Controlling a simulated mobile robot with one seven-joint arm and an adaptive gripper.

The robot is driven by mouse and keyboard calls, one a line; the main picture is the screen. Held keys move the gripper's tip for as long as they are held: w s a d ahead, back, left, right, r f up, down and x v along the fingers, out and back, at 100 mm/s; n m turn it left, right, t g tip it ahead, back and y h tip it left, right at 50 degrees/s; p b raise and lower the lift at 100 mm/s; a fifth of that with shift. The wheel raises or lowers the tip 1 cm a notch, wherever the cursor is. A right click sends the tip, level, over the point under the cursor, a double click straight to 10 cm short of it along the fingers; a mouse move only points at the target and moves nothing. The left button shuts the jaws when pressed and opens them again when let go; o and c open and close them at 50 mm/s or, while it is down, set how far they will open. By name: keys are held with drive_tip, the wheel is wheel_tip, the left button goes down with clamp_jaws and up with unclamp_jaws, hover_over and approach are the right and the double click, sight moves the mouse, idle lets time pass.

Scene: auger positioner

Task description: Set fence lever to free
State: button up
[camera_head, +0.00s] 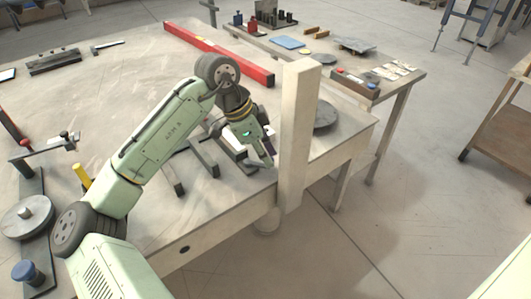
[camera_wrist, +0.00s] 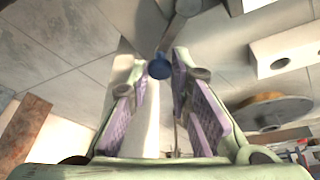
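The task's fence lever is not clearly marked. In the wrist view a dark grey lever arm (camera_wrist: 183,22) ends in a blue ball knob (camera_wrist: 159,68), which shows between my fingertips; I cannot tell whether they touch it. My gripper (camera_wrist: 160,85) is open, with purple pads on both sides of a visible gap. In the head view my gripper (camera_head: 266,150) points down near the table's front edge, beside a tall cream post (camera_head: 298,130). The post may hide part of the mechanism there, and the blue knob is not visible in that view.
A red beam (camera_head: 222,55) lies along the back of the table (camera_head: 130,75). Dark metal bars (camera_head: 205,158) lie left of my gripper. A grey disc (camera_head: 325,115) is behind the post. A side table (camera_head: 385,90) with small items stands at the right.

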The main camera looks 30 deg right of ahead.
clamp_jaws()
